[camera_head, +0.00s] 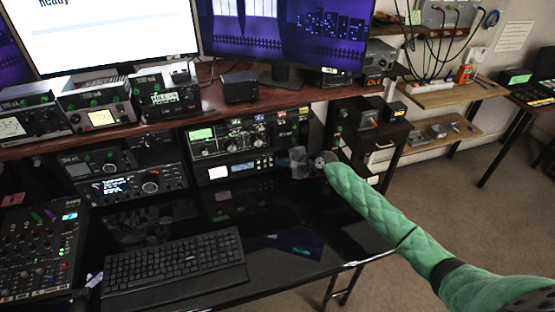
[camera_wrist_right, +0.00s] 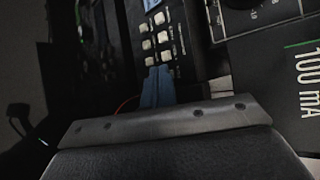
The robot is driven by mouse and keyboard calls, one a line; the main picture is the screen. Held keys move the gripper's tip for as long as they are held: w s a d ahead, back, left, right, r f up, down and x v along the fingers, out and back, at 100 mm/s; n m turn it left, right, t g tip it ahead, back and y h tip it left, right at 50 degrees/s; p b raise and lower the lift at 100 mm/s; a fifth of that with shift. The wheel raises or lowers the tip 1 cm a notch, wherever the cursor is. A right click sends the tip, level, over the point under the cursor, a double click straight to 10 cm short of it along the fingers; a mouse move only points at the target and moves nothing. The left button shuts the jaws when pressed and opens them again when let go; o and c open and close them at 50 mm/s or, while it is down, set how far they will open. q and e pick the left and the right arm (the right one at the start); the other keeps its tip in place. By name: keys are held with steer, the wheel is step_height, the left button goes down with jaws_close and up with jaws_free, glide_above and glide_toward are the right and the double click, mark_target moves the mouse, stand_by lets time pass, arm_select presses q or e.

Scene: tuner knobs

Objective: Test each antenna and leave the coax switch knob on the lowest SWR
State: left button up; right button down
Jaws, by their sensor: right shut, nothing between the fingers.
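My right gripper (camera_head: 286,162) is at the right end of the desk's equipment stack, in front of a small unit with a blue display (camera_head: 263,162). In the right wrist view its blue-grey fingers (camera_wrist_right: 157,88) are together and hold nothing. Their tips are near a keypad with pale buttons (camera_wrist_right: 162,38); I cannot tell if they touch it. A dark panel marked "100 mA" (camera_wrist_right: 305,85) lies to the right, with part of a round dial (camera_wrist_right: 255,12) above it. I cannot make out which control is the coax switch knob, or any SWR reading. My left gripper is out of view.
Radios with lit displays (camera_head: 130,187) fill the space under the wooden shelf (camera_head: 215,97). A keyboard (camera_head: 175,262) and a mixer (camera_head: 40,245) are on the glossy black desk (camera_head: 330,250). The desk is fairly clear between keyboard and my right arm.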

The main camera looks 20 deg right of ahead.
steer(key=shift+s, duration=0.1)
steer(key=shift+s+p, duration=0.5)
steer(key=shift+s, duration=0.15)
steer(key=shift+s+d+r+p, duration=0.1)
steer(key=shift+s+p, duration=0.45)
steer(key=shift+s, duration=0.15)
steer(key=shift+s+p, duration=0.6)
steer(key=shift+s, duration=0.4)
steer(key=shift+s+p, duration=0.35)
steer(key=shift+s, duration=0.45)
stand_by(3.0)
